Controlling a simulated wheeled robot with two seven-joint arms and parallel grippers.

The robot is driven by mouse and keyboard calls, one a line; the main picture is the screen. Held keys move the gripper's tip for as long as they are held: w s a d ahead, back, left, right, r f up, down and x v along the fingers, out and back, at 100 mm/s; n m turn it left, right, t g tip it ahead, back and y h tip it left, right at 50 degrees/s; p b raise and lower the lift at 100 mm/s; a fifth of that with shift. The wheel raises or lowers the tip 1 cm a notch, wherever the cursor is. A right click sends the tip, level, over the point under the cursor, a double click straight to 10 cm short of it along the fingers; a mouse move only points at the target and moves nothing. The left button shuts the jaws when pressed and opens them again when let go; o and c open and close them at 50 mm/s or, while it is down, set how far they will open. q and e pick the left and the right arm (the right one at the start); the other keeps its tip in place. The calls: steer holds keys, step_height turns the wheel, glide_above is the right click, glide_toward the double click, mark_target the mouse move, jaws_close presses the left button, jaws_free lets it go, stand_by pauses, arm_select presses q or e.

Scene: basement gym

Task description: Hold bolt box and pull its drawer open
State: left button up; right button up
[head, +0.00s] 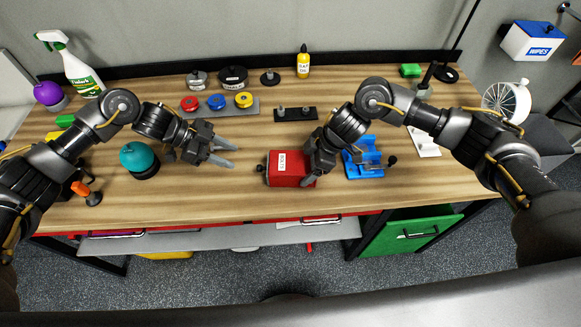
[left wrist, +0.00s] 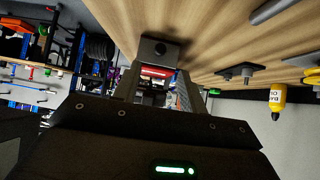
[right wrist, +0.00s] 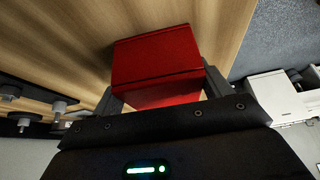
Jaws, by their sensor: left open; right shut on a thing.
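The bolt box is a red box (head: 287,180) with a white label, lying on the wooden table in front of me. My right gripper (head: 311,172) is shut on its right part; in the right wrist view the red box (right wrist: 157,58) sits between the fingers. My left gripper (head: 234,155) is open and empty, left of the box, fingers pointing at its left end with a gap between. In the left wrist view a grey face with a dark round knob (left wrist: 160,50) shows ahead of the fingers; the drawer appears closed, though its edges are hard to see.
A blue vise-like tool (head: 364,160) stands close right of the box. A teal kettlebell-like object (head: 139,159) is left of my left gripper. A tray with coloured discs (head: 217,106) and a black plate with pegs (head: 295,114) lie behind. The table in front of the box is clear.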

mark_target(227, 174)
arm_select(q)
steer(key=shift+x, duration=4.95)
steer(key=shift+c, duration=0.4)
steer(key=c, duration=0.8)
steer(key=shift+w+a, duration=0.15)
steer(key=shift+a, duration=1.4)
steer(key=shift+w+a, duration=0.15)
steer(key=shift+a, duration=1.4)
steer(key=shift+w+a, duration=0.15)
steer(key=shift+a, duration=1.4)
steer(key=o, duration=0.9)
